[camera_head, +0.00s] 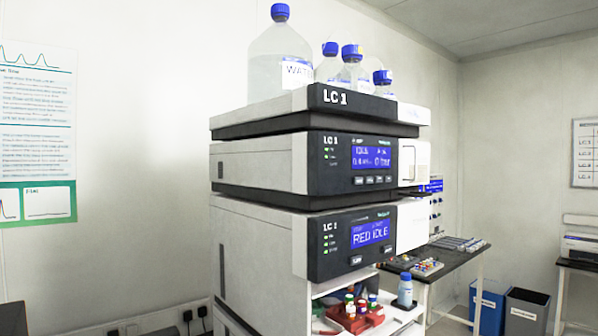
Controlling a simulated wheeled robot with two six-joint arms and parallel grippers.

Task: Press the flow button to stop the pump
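A stack labelled LC 1 stands in the middle of the head view. Its upper module (320,165) has a blue screen (371,152) that seems to read IDLE with a value in bar, perhaps 0. Small green lights glow left of the screen. Neither of my grippers is in view.
Several blue-capped bottles (280,58) stand on the stack's top tray. Below the stack, a red rack (352,318) of small bottles and a blue-capped bottle (405,290) stand on a white shelf. Behind right are a bench (440,255) and bins (525,310).

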